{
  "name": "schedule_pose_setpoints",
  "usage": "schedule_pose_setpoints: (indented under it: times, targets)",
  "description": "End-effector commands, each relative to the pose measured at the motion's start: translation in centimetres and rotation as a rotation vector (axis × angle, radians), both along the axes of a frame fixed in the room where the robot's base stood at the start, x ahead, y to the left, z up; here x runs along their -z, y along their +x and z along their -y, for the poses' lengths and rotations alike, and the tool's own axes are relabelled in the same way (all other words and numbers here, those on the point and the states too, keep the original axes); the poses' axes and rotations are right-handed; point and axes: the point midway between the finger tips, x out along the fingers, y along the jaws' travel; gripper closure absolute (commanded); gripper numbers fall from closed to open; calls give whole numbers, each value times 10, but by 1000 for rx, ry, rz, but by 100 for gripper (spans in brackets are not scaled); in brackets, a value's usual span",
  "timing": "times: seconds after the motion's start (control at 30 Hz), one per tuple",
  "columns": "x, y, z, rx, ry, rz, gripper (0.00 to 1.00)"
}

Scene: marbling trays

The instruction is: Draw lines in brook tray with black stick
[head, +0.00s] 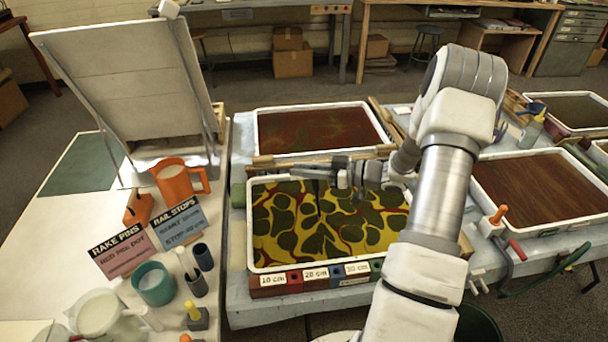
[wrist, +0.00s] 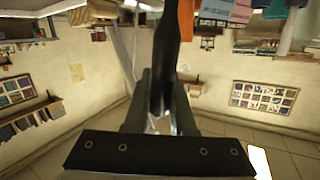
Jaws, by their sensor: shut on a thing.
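The near tray (head: 249,230) has a white rim and holds a yellow bath with dark green blobs and red veins. No label that I can read names a tray as brook. My gripper (head: 330,173) is over the far part of this tray in the head view. In the wrist view my gripper (wrist: 160,108) is shut on the black stick (wrist: 166,45), which runs between its two fingers. The stick's tip is hard to make out in the head view, so I cannot tell whether it touches the bath.
A red-brown tray (head: 259,130) stands behind, and a brown tray (head: 479,199) stands to the right. A wooden rail (head: 270,162) lies behind the near tray. An orange jug (head: 174,180), signs (head: 122,250) and cups (head: 152,284) crowd the left table.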

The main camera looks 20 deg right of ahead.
Motion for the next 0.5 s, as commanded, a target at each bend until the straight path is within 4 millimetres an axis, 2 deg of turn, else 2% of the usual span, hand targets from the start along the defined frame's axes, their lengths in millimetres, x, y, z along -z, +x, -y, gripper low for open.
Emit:
schedule_pose_setpoints:
  times: [0.5]
  targets:
    - [1,35,10,0,0,0,100]
